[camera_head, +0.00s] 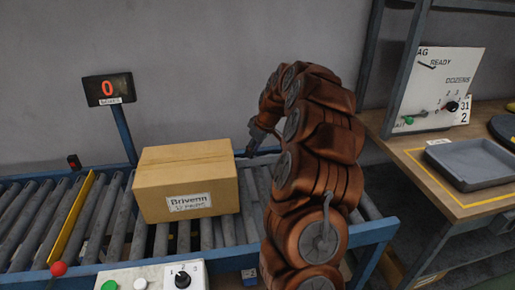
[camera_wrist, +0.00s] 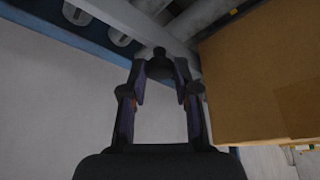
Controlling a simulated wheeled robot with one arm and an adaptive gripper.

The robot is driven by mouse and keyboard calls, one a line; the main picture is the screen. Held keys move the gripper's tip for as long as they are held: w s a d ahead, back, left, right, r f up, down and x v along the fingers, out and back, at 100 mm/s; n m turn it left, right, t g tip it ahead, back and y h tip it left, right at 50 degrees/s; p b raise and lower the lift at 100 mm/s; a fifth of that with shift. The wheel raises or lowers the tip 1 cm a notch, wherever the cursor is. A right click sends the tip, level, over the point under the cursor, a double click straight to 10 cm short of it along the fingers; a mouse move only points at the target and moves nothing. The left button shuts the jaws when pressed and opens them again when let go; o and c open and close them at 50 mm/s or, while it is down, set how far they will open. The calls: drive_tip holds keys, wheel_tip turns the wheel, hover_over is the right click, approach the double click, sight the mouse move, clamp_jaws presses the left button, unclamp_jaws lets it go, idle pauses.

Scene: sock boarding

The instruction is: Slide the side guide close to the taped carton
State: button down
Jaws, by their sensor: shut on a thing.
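The taped carton (camera_head: 186,181), brown with a white label, sits on the conveyor rollers; its side fills the right of the wrist view (camera_wrist: 262,80). My gripper (camera_head: 256,140) is at the carton's far right corner. In the wrist view, my gripper (camera_wrist: 160,72) is shut on a dark round knob (camera_wrist: 158,57). A grey bar (camera_wrist: 135,25), which looks like the side guide, runs beside the knob toward the carton. Most of the guide is hidden behind the carton in the head view. I cannot tell whether guide and carton touch.
A yellow bar (camera_head: 72,220) crosses the rollers at left. A counter display (camera_head: 108,89) reading 0 stands behind. A control panel (camera_head: 150,277) with buttons and a dial is at the front. A workbench with a grey tray (camera_head: 472,163) is at right.

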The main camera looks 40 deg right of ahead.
drive_tip(key=c, duration=0.9)
unclamp_jaws()
drive_tip(key=shift+o, duration=0.2)
drive_tip(key=shift+r, duration=0.1)
drive_tip(key=v, duration=1.2)
